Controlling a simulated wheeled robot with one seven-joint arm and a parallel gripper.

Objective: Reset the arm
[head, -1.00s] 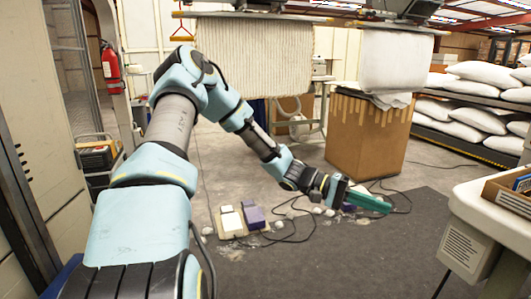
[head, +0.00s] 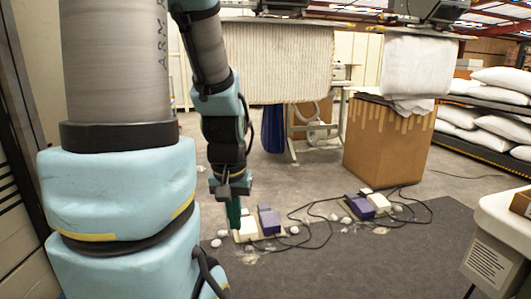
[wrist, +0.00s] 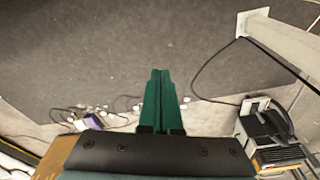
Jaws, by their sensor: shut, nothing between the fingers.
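My gripper (head: 233,214) shows in the head view at the end of my light blue arm, left of centre. Its green fingers point down and are shut with nothing between them. In the head view they appear in front of the left edge of a foot pedal board with a white pedal (head: 246,228) and a purple pedal (head: 268,220). I cannot tell how far apart they are. In the wrist view the green fingers (wrist: 158,100) lie together over grey floor.
A second pedal pair (head: 370,205) with black cables lies on the dark mat (head: 340,265). A tall cardboard box (head: 388,143) stands behind it. A white table (head: 505,225) is at the right edge. Filled white pillows (head: 478,118) lie on shelves. White fabric (head: 275,62) hangs at the back.

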